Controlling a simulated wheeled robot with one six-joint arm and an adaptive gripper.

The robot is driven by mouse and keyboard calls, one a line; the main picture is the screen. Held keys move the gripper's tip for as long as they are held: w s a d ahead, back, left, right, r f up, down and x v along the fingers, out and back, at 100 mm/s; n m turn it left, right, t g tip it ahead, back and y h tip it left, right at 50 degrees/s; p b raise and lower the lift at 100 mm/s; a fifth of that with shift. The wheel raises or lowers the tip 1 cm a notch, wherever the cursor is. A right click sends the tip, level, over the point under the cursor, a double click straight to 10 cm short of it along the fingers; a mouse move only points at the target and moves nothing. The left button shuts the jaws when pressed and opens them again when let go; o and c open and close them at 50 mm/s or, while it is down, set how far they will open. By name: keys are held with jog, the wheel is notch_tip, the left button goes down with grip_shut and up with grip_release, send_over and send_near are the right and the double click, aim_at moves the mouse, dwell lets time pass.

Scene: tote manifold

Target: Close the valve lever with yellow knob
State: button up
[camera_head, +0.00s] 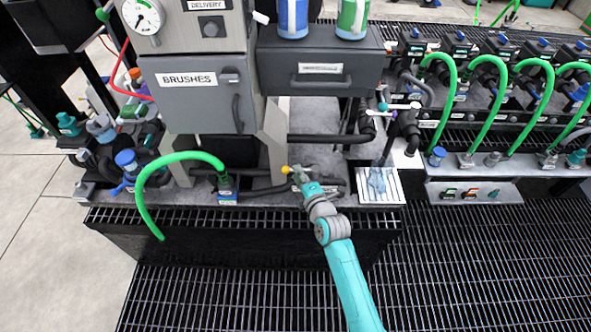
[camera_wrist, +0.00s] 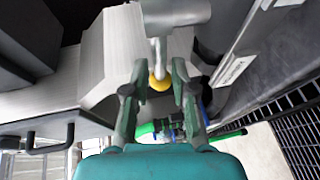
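The yellow knob (camera_head: 285,170) shows just left of my gripper's tip in the head view, low in front of the grey cabinet. In the wrist view the yellow knob (camera_wrist: 160,83) sits on the end of a light grey lever (camera_wrist: 157,52), which joins a thicker grey part (camera_wrist: 175,13) at the top. My gripper (camera_wrist: 156,78) is open, with one finger on each side of the knob; it also shows in the head view (camera_head: 300,176). I cannot tell whether a finger touches the knob. The valve body is mostly hidden in the head view.
The grey BRUSHES cabinet (camera_head: 195,100) and its support legs stand close behind my gripper. A green hose (camera_head: 147,190) arches to the left, and a white ribbed tray (camera_head: 377,186) lies to the right. Dark pipes run nearby. Open floor grating (camera_head: 230,300) lies in front.

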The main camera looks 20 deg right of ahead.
jog(key=shift+w+a+f, duration=0.1)
jog(key=shift+w+f, duration=0.05)
jog(key=shift+w, duration=0.55)
jog(key=shift+w+f, duration=0.1)
jog(key=shift+w, duration=0.6)
grip_shut()
